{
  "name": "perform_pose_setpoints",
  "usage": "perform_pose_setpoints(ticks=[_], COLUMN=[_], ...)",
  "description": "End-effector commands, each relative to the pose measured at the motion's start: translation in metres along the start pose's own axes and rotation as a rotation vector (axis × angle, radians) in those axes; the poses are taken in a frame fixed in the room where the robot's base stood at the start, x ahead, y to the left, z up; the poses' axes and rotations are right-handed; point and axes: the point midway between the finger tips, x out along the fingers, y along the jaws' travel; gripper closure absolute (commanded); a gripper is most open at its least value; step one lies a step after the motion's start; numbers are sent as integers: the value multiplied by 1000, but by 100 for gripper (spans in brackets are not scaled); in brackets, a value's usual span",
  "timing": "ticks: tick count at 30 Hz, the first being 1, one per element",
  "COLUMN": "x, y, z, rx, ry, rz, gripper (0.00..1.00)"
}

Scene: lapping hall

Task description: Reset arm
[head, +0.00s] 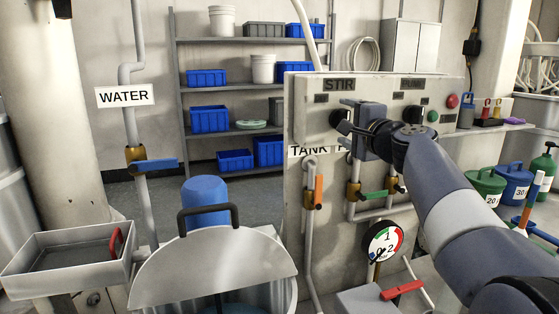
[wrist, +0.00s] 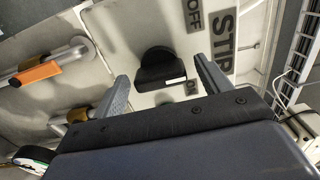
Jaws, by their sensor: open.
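My gripper (head: 350,122) is raised in front of the grey control panel (head: 312,112), near its STIR label (head: 339,84). In the wrist view the two fingers of my gripper (wrist: 160,84) stand wide apart with nothing between their tips. A black knob (wrist: 161,70) with a white mark sits on the panel beyond the fingers, in line with the gap. The same knob (head: 340,118) shows just left of the gripper in the head view. I cannot tell whether a finger touches the knob.
Pipes with an orange-handled valve (head: 318,192) and a green-handled valve (head: 375,195) run below the panel, above a gauge (head: 383,241). A half-open lidded tank (head: 215,268) and a tray (head: 70,258) stand left. A blue-handled water valve (head: 154,165) is behind. Buckets (head: 486,187) stand right.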

Motion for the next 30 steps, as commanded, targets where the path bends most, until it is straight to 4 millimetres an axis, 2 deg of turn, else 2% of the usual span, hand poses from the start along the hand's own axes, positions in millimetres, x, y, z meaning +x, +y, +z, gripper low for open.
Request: perform_pose_setpoints(ticks=[5, 19, 23, 30], x=[13, 10, 1, -38], y=[0, 1, 0, 1], z=[0, 0, -1, -1], rx=[0, 11, -1, -2], ry=[0, 1, 2, 3], rz=[0, -1, -1, -2], gripper=[27, 27, 27, 27])
